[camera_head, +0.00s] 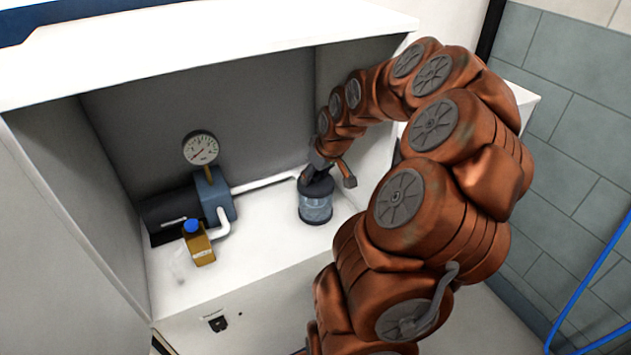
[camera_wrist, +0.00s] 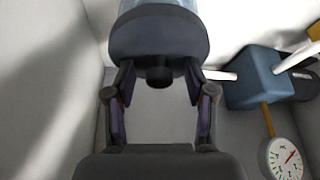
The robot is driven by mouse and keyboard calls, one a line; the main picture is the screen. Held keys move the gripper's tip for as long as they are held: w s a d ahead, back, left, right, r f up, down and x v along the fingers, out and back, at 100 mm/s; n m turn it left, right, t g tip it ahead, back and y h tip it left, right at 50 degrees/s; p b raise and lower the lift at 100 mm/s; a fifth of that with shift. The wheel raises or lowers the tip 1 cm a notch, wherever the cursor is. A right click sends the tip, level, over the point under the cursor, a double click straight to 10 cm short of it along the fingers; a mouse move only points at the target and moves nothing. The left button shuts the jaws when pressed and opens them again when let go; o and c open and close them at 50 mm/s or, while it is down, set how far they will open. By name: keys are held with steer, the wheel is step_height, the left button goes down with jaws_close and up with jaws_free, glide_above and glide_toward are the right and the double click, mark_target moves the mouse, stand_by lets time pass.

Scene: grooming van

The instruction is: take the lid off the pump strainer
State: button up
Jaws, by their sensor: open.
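The pump strainer (camera_head: 315,208) is a clear, bluish cylinder with a dark base, standing upright on the white cabinet floor. Its dark round lid (camera_wrist: 158,35) sits on it, with a short knob (camera_wrist: 160,77) at the centre. In the head view my gripper (camera_head: 328,178) is at the top of the strainer and partly hides the lid. In the wrist view my open gripper (camera_wrist: 159,78) has one finger on each side of the knob, with gaps between knob and fingers. The fingertips are close to the lid's top; I cannot tell whether they touch it.
A white pipe (camera_head: 272,184) runs from the block toward the strainer. Cabinet walls and top (camera_head: 200,50) enclose the space.

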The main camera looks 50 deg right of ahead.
steer(key=shift+c, duration=0.3)
jaws_close()
steer(key=shift+r, duration=0.1)
